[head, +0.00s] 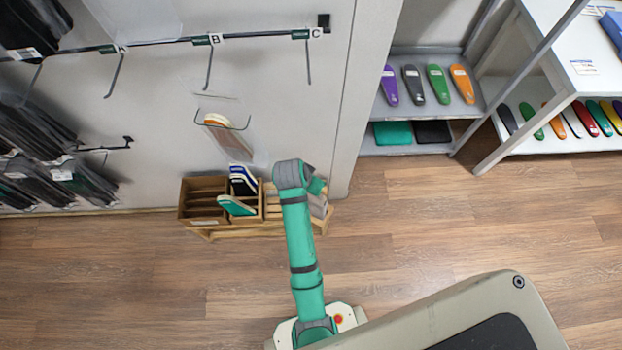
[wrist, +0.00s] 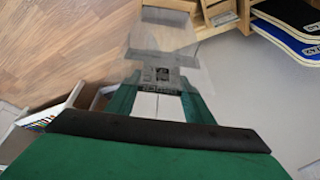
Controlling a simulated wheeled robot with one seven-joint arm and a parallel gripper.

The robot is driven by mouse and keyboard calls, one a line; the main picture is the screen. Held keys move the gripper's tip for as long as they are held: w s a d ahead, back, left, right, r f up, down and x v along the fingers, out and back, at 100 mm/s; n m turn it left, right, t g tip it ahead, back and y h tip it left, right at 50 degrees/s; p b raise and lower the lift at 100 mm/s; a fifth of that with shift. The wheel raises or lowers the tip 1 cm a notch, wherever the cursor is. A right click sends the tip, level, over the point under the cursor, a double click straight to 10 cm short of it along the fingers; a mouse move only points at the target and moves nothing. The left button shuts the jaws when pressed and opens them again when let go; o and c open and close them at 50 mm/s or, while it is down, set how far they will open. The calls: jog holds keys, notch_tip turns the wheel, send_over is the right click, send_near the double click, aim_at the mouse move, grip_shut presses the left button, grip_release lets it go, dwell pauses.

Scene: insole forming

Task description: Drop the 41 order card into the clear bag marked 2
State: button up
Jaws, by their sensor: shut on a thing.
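In the wrist view my gripper (wrist: 160,97) is shut on a small pale card (wrist: 161,76) with dark print, which looks like the order card. Its number is too blurred to read. A see-through grey sheet (wrist: 165,38) shows just beyond the card; I cannot tell whether it is a bag or whether the card touches it. In the head view a clear bag (head: 258,156) with an orange-and-white insole hangs from a wire holder on the wall panel. No number on it is readable. My gripper is mostly hidden behind my arm in that view, right of this bag.
A wooden divided crate (head: 204,187) with several insoles stands on the floor below the bag. Hooks on a lettered rail (head: 260,35) stick out above. Dark packets (head: 45,120) hang at the left. Shelves (head: 405,148) with insoles stand at the right. The floor in front is clear.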

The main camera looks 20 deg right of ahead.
jog(key=shift+f, duration=2.55)
jog(key=shift+s+f, duration=0.15)
jog(key=shift+f, duration=0.6)
jog(key=shift+c, duration=0.9)
jog(key=shift+s, duration=0.1)
jog(key=o, duration=1.2)
jog(key=shift+f, duration=0.1)
jog(key=shift+o, duration=0.2)
jog(key=v, duration=1.1)
jog(key=shift+w+r, duration=0.3)
jog(key=shift+r, duration=0.1)
jog(key=shift+w+d, duration=0.1)
